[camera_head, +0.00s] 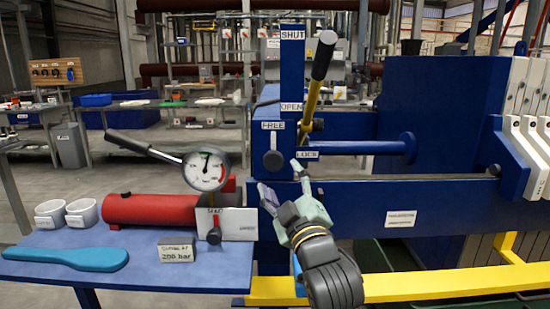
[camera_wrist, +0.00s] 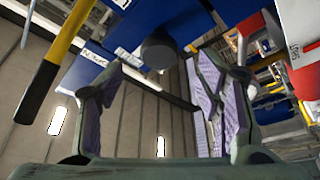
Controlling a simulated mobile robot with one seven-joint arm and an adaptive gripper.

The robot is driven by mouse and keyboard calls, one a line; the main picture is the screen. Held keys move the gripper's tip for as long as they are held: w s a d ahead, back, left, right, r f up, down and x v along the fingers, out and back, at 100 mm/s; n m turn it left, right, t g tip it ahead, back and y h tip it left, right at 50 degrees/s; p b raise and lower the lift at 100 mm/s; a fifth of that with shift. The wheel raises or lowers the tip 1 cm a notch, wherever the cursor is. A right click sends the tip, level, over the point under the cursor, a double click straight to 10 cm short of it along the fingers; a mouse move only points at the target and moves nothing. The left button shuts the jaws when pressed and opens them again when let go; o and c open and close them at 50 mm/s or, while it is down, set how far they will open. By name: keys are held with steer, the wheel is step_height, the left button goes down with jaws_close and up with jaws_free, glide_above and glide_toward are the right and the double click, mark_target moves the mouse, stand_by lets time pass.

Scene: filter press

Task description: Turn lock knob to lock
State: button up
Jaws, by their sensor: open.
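The dark lock knob (camera_head: 272,161) sits on the blue front of the press in the head view. My gripper (camera_head: 280,176) is open just below and in front of the knob. In the wrist view, the round dark knob (camera_wrist: 158,50) shows between and beyond the spread fingertips of my gripper (camera_wrist: 155,65). The fingers look apart from the knob, and nothing is held.
A yellow lever with black grip (camera_head: 319,56) rises close right of the knob, near the OPEN and SHUT labels. A blue rod with a disc end (camera_head: 408,147) juts out to the right. A pump with gauge (camera_head: 206,168) stands on the blue table (camera_head: 215,265) at left.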

mark_target(274, 163)
steer(key=p+x, duration=0.2)
steer(key=x, duration=0.4)
steer(key=shift+w+r, duration=0.1)
steer(key=shift+r, duration=0.05)
steer(key=shift+w+a, duration=0.2)
steer(key=shift+w, duration=0.45)
steer(key=shift+c, duration=0.4)
steer(key=c, duration=1.1)
